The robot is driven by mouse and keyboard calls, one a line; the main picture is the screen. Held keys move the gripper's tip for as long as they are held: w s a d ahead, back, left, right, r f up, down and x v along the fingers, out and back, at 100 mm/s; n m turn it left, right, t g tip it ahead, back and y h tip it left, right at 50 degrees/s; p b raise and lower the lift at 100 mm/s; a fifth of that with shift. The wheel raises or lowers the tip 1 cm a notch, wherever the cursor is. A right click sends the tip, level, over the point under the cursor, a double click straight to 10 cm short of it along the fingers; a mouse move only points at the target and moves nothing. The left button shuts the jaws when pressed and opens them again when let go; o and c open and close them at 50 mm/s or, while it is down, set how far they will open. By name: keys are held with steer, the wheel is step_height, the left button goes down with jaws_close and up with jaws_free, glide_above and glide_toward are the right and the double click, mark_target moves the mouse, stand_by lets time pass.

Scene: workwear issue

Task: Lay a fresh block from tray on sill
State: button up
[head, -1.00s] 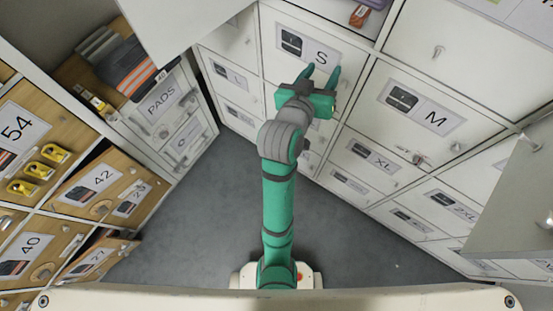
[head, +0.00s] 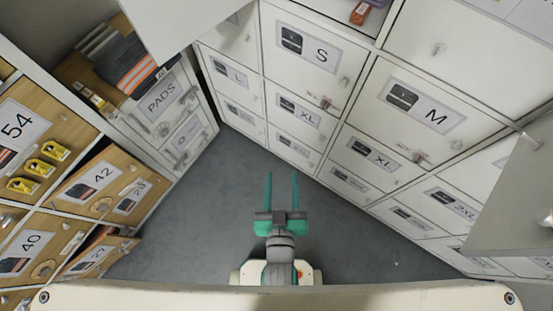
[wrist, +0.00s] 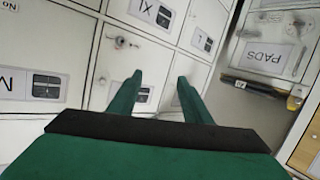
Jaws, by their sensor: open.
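My gripper (head: 282,178) is open and empty, low over the grey floor close to my base, its two green fingers pointing toward the white lockers. In the wrist view the fingers (wrist: 160,78) are apart with nothing between them, in front of white locker doors. I cannot pick out for certain the tray, a fresh block or the sill in either view. Small yellow-and-white items (head: 90,96) lie on the shelf above the PADS door (head: 164,104), too small to tell what they are.
White lockers marked S (head: 308,46) and M (head: 422,106) line the right. A grey panel (head: 515,200) juts in at right. The middle floor is clear.

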steer(key=s+a+r+m, duration=0.1)
steer(key=s, duration=1)
steer(key=shift+s+a+r+y, duration=0.15)
steer(key=shift+a+r+y, duration=0.1)
steer(key=shift+y, duration=0.05)
